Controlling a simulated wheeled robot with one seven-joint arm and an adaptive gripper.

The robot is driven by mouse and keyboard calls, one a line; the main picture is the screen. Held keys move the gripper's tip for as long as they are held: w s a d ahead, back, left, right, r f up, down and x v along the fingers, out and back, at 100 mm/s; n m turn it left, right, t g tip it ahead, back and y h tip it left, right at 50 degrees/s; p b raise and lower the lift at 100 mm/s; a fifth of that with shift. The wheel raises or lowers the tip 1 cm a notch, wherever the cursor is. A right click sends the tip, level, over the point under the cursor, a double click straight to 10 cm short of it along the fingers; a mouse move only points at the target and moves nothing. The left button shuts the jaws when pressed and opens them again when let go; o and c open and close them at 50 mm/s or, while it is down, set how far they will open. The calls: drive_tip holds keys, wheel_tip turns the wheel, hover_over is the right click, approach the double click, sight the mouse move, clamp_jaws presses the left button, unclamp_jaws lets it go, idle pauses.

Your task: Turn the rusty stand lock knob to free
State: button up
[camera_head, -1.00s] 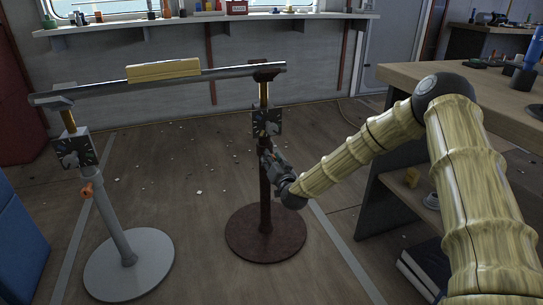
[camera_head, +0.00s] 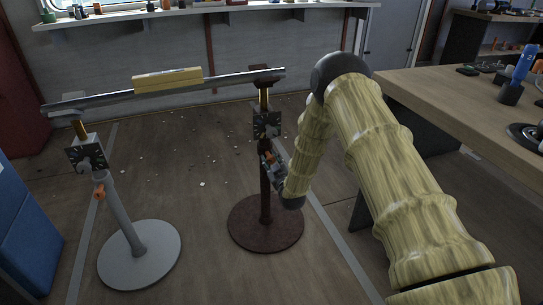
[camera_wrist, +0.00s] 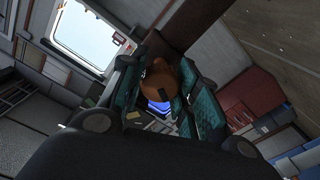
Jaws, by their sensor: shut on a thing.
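The rusty stand (camera_head: 265,190) has a dark brown post on a round brown base. A black dial plate (camera_head: 267,125) sits high on its post. My gripper (camera_head: 268,158) is at the post just below that plate. In the wrist view, my gripper's teal fingers (camera_wrist: 157,88) are shut on the lock knob (camera_wrist: 158,80), a rounded rust-brown piece between them. The fingers hide part of the knob, and its turned position cannot be read.
A wooden workbench (camera_head: 450,100) is at right, a blue cabinet (camera_head: 22,230) at left. Open floor lies between the stands.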

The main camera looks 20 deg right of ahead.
drive_tip(key=n+p, duration=0.2)
drive_tip(key=n, duration=0.2)
drive_tip(key=shift+s+f+n, duration=0.1)
drive_tip(key=shift+f+n, duration=0.05)
drive_tip(key=shift+n, duration=0.25)
drive_tip(key=shift+d, duration=0.1)
idle(0.3)
drive_tip(key=o, duration=1.1)
drive_tip(key=shift+c, duration=0.2)
drive_tip(key=s, duration=1.2)
drive_tip(key=shift+d, duration=0.1)
